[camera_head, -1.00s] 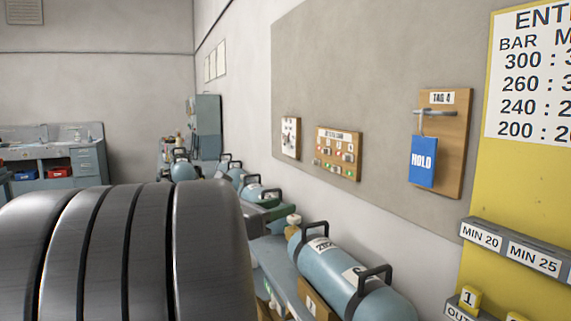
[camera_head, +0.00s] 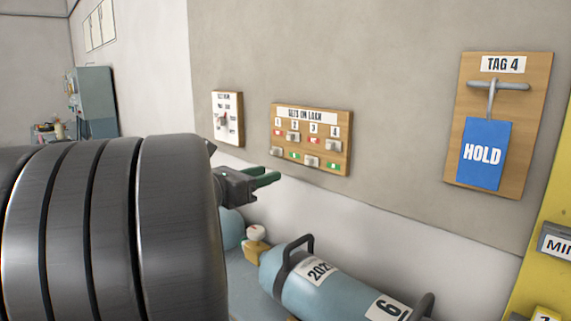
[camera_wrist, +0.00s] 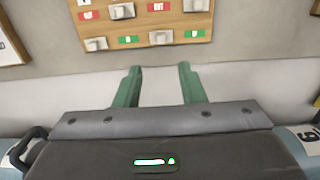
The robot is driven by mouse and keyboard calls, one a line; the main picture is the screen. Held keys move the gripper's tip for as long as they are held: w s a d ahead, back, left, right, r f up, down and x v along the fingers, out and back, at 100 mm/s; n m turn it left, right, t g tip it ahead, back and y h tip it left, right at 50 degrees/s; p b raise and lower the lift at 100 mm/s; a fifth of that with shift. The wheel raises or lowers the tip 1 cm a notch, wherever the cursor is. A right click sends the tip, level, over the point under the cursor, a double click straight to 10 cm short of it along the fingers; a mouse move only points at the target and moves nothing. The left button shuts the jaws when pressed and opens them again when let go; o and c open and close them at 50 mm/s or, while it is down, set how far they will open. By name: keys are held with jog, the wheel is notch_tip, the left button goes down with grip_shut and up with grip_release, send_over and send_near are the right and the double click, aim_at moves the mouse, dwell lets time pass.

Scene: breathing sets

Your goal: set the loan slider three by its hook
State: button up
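The loan board (camera_head: 345,122) is wooden, titled "SETS ON LOAN", with columns numbered 1 to 4. Slider three (camera_head: 311,161) is a small grey block low in its column, with a red label showing above it. It also shows in the wrist view (camera_wrist: 160,37), roughly centred above the gap between my fingers. Its hook cannot be made out. Slider one (camera_head: 278,151) is also low; sliders two (camera_head: 293,137) and four (camera_head: 334,146) are high, with green showing below. My gripper (camera_head: 274,176) has green fingers, open and empty (camera_wrist: 159,68), below the board and apart from it.
A small white panel (camera_head: 228,120) hangs left of the board. The TAG 4 board (camera_head: 520,120) with a blue HOLD card (camera_head: 482,154) hangs to the right. A blue cylinder (camera_head: 340,291) with black handles lies below. The wall around the loan board is clear.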

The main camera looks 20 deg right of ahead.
aim_at(306, 162)
jog(key=x, duration=1.3)
grip_shut()
